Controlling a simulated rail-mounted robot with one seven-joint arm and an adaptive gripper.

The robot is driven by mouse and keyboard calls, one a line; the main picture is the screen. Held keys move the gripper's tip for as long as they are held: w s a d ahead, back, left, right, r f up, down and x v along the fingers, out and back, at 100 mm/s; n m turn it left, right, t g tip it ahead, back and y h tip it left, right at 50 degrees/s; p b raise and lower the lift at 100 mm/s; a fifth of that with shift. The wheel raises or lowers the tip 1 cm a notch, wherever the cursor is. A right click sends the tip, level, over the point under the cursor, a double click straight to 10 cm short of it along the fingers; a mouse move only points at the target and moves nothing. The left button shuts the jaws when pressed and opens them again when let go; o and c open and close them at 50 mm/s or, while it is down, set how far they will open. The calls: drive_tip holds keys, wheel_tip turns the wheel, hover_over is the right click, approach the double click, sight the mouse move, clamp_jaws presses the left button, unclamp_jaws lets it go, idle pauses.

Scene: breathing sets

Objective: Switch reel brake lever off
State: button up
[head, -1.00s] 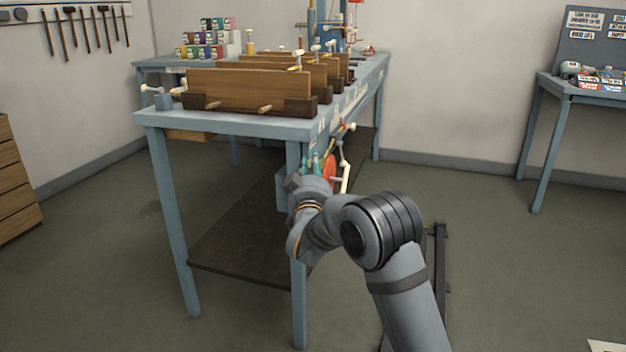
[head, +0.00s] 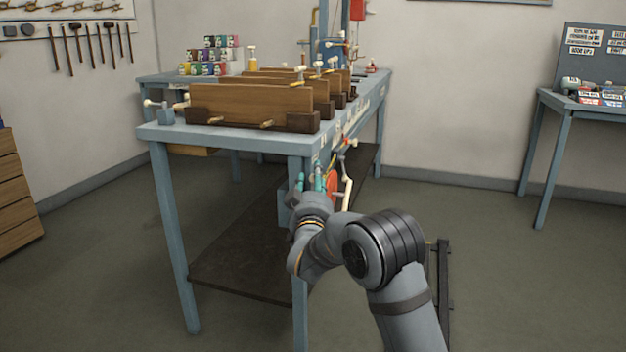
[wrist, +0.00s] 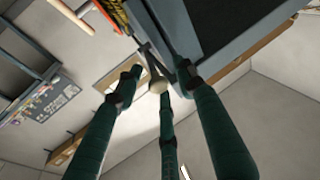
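In the wrist view a dark rod with a pale round knob (wrist: 157,85) sticks out from the bench's underside, likely the brake lever. My gripper (wrist: 159,77) has three teal fingers spread around this knob. The fingers are apart; I cannot tell whether any touches it. In the head view my gripper (head: 311,181) is at the bench's near right corner, below the top. A red disc (head: 333,184), perhaps the reel, and a cream handle (head: 347,192) are just right of it. The knob is hidden there behind my gripper.
The blue bench (head: 230,131) carries wooden boards (head: 250,103) in dark holders. Its front leg (head: 300,310) is close beside my wrist, and a dark lower shelf (head: 235,262) lies below. Another table (head: 560,125) stands far right. The floor between is mostly clear.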

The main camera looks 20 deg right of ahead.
drive_tip(key=shift+s, duration=0.1)
drive_tip(key=v, duration=1.1)
drive_tip(key=shift+s+a, duration=0.2)
drive_tip(key=shift+s, duration=0.15)
drive_tip(key=shift+w, duration=0.1)
drive_tip(key=x, duration=1.2)
drive_tip(key=shift+d+f, duration=0.15)
drive_tip(key=shift+r+p, duration=0.2)
drive_tip(key=shift+p, duration=0.4)
drive_tip(key=shift+f, duration=0.2)
